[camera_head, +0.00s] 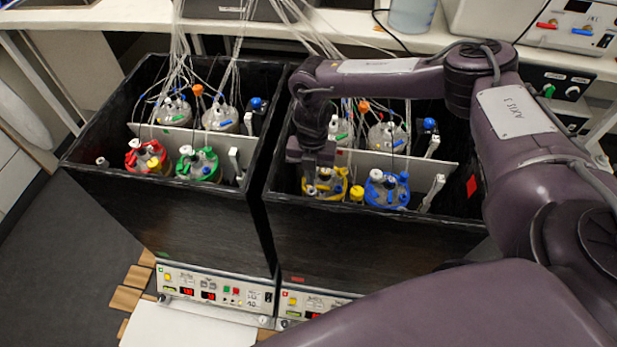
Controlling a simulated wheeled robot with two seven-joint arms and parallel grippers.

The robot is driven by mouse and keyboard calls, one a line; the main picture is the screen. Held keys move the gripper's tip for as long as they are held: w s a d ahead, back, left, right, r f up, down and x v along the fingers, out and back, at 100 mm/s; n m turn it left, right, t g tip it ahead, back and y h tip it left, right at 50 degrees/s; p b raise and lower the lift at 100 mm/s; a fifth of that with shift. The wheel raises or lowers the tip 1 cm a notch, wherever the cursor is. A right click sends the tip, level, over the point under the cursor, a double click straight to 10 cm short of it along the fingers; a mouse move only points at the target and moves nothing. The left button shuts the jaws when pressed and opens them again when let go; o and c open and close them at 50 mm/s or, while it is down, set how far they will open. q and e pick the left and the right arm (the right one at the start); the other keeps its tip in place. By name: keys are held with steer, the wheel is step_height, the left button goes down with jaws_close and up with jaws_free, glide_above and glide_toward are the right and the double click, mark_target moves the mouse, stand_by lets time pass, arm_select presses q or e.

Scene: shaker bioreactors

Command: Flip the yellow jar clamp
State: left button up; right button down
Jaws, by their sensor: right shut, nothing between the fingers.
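The jar with the yellow ring and clamp (340,188) stands in the front left part of the right black box. My right gripper (310,185) points down over the left side of this jar, with its fingertips close to the yellow ring. The gripper is shut with nothing held. It covers the left part of the jar, so I cannot tell whether the fingers touch the clamp or how the clamp is turned. My left gripper is not in view.
A blue-ringed jar (387,190) stands right of the yellow one. The left black box (170,215) holds a red-ringed jar (147,157) and a green-ringed jar (198,164). Cables and tubes (178,50) hang into both boxes. A white divider (420,170) crosses the right box.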

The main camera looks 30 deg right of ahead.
steer(key=shift+r+p, duration=2)
steer(key=shift+r, duration=0.5)
